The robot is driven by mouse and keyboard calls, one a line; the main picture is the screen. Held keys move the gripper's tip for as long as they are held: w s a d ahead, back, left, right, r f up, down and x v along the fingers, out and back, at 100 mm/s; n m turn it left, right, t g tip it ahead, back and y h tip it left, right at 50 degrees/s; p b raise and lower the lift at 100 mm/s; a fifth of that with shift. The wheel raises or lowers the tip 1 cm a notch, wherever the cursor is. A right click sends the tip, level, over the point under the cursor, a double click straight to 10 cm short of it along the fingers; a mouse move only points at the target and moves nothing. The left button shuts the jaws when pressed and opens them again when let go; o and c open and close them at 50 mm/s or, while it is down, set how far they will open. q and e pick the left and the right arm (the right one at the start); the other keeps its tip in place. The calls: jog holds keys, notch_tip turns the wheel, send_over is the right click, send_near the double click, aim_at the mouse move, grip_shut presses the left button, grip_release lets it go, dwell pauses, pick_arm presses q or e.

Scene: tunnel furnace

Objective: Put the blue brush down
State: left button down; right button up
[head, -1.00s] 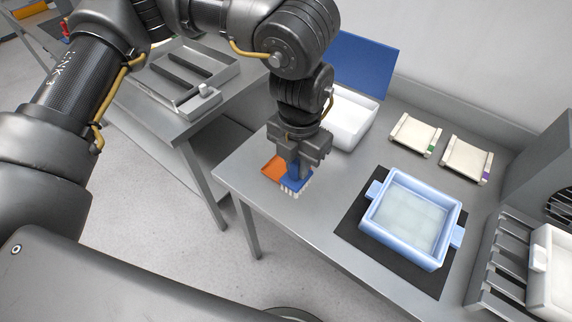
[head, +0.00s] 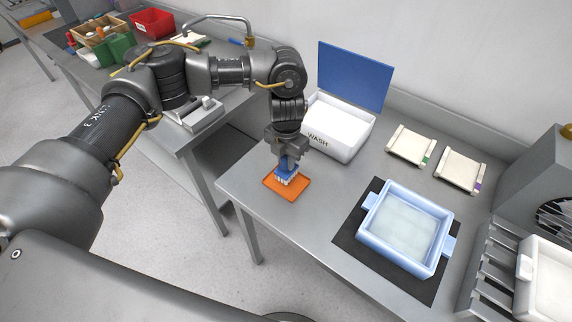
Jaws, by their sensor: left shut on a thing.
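The blue brush (head: 287,173) has a blue body and white bristles that point down. My left gripper (head: 286,160) is shut on the top of the brush. The bristles are over the orange mat (head: 300,189) near the left end of the steel table; I cannot tell whether they touch it. My right gripper is not in view.
A white bin marked WASH (head: 345,140) with a raised blue lid (head: 352,76) stands behind the mat. A light blue tray (head: 367,238) sits on a black mat (head: 350,236) to the right. Two cream plates (head: 411,146) lie at the back.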

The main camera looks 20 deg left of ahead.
aim_at(286, 167)
pick_arm(q)
notch_tip(286, 167, down, 2)
jog(key=shift+f+p, duration=0.15)
jog(key=shift+p, duration=0.3)
jog(key=shift+f, duration=0.3)
jog(key=shift+f, duration=0.2)
jog(key=c, duration=1.3)
grip_release()
